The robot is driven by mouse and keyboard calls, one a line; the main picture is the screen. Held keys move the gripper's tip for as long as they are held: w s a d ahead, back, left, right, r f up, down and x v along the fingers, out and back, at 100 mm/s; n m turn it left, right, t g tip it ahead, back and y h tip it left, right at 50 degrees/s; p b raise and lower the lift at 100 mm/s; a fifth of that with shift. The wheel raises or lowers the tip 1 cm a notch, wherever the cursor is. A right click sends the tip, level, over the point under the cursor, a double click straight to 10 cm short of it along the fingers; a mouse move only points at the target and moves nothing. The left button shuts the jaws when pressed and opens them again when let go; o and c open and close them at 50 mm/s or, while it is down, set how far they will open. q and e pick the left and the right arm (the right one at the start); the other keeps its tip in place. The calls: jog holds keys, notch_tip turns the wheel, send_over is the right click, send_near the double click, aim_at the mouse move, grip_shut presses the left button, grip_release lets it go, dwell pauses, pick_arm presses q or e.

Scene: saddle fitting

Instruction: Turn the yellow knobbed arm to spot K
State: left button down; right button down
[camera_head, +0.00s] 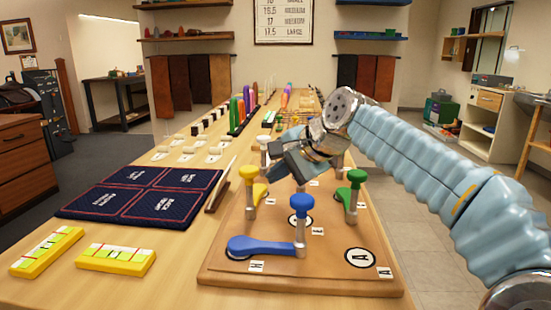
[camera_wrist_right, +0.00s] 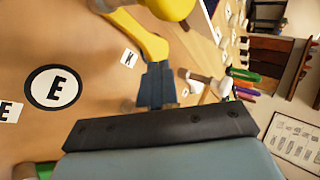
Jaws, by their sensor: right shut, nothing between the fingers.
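The yellow knobbed arm has its yellow knob (camera_head: 249,172) on a metal post at the left of the wooden board (camera_head: 300,285). Its flat yellow bar (camera_wrist_right: 135,30) shows in the right wrist view. A small K label (camera_wrist_right: 128,58) lies on the board beside the bar. My right gripper (camera_wrist_right: 157,68) is shut and empty, its fingertips at the rounded end of the yellow bar; I cannot tell whether they touch. In the head view my right gripper (camera_head: 274,167) is over the board behind the yellow knob. My left gripper is not in view.
A blue knobbed arm (camera_head: 262,247) lies at the board's front, and a green knob (camera_head: 356,177) stands at right. A white knob (camera_head: 263,140) is behind. A navy mat (camera_head: 140,195) and yellow levels (camera_head: 115,259) lie left.

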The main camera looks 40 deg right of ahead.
jog(key=s+a+r, duration=0.9)
jog(key=s, duration=0.1)
jog(key=shift+a+r, duration=0.3)
jog(key=shift+r, duration=0.05)
jog(key=shift+s, duration=0.15)
